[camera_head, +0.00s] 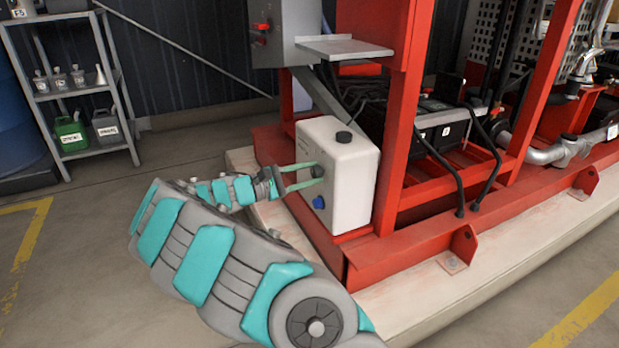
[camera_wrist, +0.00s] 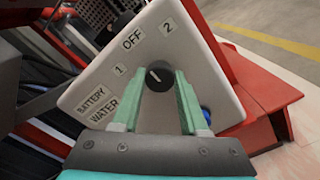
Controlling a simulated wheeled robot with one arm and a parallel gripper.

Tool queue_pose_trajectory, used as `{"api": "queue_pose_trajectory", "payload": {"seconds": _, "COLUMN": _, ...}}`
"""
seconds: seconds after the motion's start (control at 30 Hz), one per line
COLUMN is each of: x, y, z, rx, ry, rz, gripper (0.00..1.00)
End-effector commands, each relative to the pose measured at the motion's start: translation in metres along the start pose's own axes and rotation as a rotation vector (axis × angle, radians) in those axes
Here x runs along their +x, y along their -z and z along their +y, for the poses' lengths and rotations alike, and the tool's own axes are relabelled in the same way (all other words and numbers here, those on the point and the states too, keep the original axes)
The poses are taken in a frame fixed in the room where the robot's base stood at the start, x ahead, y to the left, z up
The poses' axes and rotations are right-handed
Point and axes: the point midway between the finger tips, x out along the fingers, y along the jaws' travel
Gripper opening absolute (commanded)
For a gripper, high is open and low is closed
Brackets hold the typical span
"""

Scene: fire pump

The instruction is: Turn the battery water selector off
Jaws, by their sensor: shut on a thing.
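The battery water selector is a small dark round knob (camera_wrist: 158,76) on the face of a white box (camera_head: 352,190). In the wrist view the face carries the labels BATTERY WATER (camera_wrist: 97,105), 1 (camera_wrist: 120,69), OFF (camera_wrist: 132,38) and 2 (camera_wrist: 167,27). A short white mark on the knob points up and left, toward the side of 1 and OFF; I cannot tell exactly which. My gripper (camera_head: 317,172) has its green fingers on both sides of the knob, shut on it. The fingers hide the knob's sides.
A blue fitting (camera_head: 319,203) sticks out low on the box face, close below the fingers. A black cap (camera_head: 344,136) is on top. Red frame posts (camera_head: 403,120) stand right behind the box. A grey shelf (camera_head: 75,90) is at left. The floor in front is clear.

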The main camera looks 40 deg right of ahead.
Motion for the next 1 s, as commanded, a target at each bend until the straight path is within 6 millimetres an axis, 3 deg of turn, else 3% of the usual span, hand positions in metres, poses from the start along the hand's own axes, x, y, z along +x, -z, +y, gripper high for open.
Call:
{"api": "queue_pose_trajectory", "payload": {"seconds": 0.43, "x": -0.0002, "y": 0.0002, "z": -0.0005, "rx": 0.009, "ry": 0.001, "rz": 0.001, "gripper": 0.0}}
{"api": "queue_pose_trajectory", "payload": {"seconds": 0.47, "x": -0.0002, "y": 0.0002, "z": -0.0006, "rx": 0.009, "ry": 0.001, "rz": 0.001, "gripper": 0.46}}
{"api": "queue_pose_trajectory", "payload": {"seconds": 0.5, "x": -0.0002, "y": 0.0002, "z": -0.0006, "rx": 0.009, "ry": 0.001, "rz": 0.001, "gripper": 0.5}}
{"api": "queue_pose_trajectory", "payload": {"seconds": 0.7, "x": -0.0001, "y": 0.0002, "z": -0.0004, "rx": 0.009, "ry": 0.001, "rz": 0.001, "gripper": 0.73}}
{"api": "queue_pose_trajectory", "payload": {"seconds": 1.0, "x": -0.0026, "y": 0.0002, "z": 0.0001, "rx": 0.009, "ry": 0.0, "rz": 0.001, "gripper": 0.73}}
